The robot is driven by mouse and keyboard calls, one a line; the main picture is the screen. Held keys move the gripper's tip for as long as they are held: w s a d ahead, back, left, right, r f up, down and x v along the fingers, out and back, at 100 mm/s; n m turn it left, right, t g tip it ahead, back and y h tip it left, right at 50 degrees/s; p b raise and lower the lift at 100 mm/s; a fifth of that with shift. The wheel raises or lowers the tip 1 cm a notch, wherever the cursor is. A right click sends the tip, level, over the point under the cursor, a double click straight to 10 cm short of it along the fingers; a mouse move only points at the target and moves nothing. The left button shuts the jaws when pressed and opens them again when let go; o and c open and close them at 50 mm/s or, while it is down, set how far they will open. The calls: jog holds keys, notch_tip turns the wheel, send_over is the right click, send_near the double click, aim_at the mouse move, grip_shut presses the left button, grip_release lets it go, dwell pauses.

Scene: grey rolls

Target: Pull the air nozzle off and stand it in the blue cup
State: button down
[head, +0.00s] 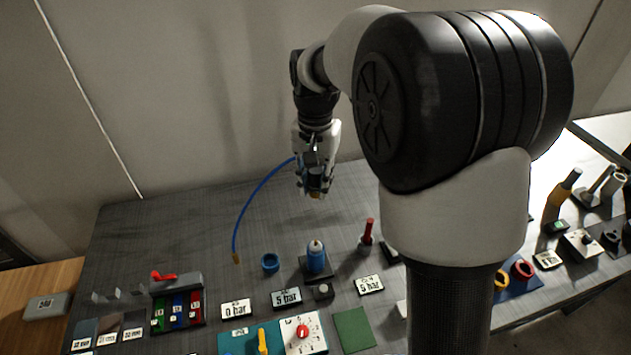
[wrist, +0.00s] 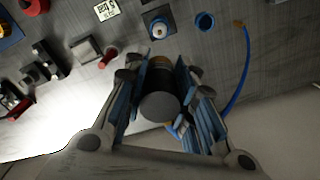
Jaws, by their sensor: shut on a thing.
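My gripper (head: 316,190) is raised above the back part of the bench. It is shut on a dark grey cylinder with a brass-coloured far end, apparently the air nozzle (wrist: 159,106); its fingers partly hide it. The blue cup (head: 270,262) stands on the bench below and to the left of my gripper; it also shows in the wrist view (wrist: 205,21). A blue upright fitting with a pale tip (head: 316,257) stands on a dark base right of the cup. The held piece is clear of both.
A blue hose (head: 254,199) arcs from beside my gripper to a brass end left of the cup. A red-handled piece (head: 367,232) stands to the right. Label plates (head: 286,297), a red-knobbed panel (head: 303,333) and coloured bins (head: 178,311) fill the front. The bench's back left is clear.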

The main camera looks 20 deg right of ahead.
jog(key=shift+f+b, duration=4.3)
jog(key=shift+f, duration=3.35)
jog(key=shift+w+a+f, duration=0.1)
jog(key=shift+w+a, duration=0.05)
jog(key=shift+a, duration=0.25)
jog(key=w+a+f+n+p, duration=0.2)
jog(key=a+f+n, duration=0.1)
jog(key=a, duration=0.3)
jog(key=w+a+f+n+p, duration=0.1)
jog(key=a+f+n+p, duration=0.1)
jog(key=a, duration=0.4)
jog(key=shift+w+f+n+p, duration=0.4)
jog(key=shift+f+n, duration=0.1)
jog(key=shift+f, duration=0.3)
jog(key=shift+s+a, duration=0.1)
jog(key=shift+f+b, duration=1.65)
jog(key=shift+f, duration=1.25)
jog(key=shift+f, duration=0.15)
jog(key=shift+f+b, duration=0.65)
jog(key=shift+f, duration=0.5)
